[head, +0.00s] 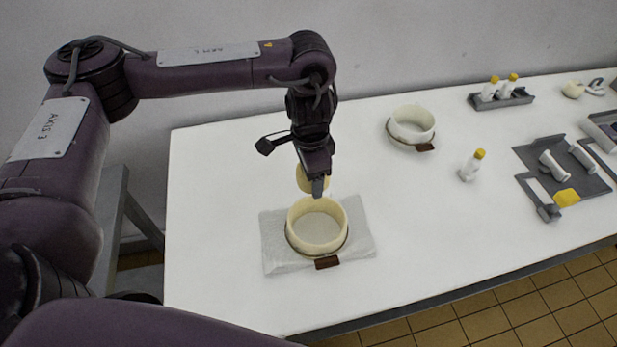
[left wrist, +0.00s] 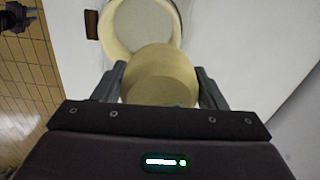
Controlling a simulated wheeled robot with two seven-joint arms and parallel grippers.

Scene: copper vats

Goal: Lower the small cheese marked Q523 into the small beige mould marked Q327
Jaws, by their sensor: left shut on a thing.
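A small round pale-yellow cheese (head: 305,181) is held by my left gripper (head: 316,183), which is shut on it. The cheese also shows in the left wrist view (left wrist: 160,75), between the two fingers. A beige ring-shaped mould (head: 296,210) with a brown tag stands on a white cloth. The cheese hangs above the mould's far side, apart from it in the head view. In the left wrist view the cheese overlaps the near rim of the mould (left wrist: 112,40) and hides part of it. The markings on cheese and mould are not readable.
The white cloth (head: 278,254) lies on the white table (head: 215,280). A second beige mould (head: 411,138) with a brown tag stands farther back right. A yellow-capped bottle (head: 470,168) stands right of centre, with grey trays (head: 562,165) beyond. The table's left part is clear.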

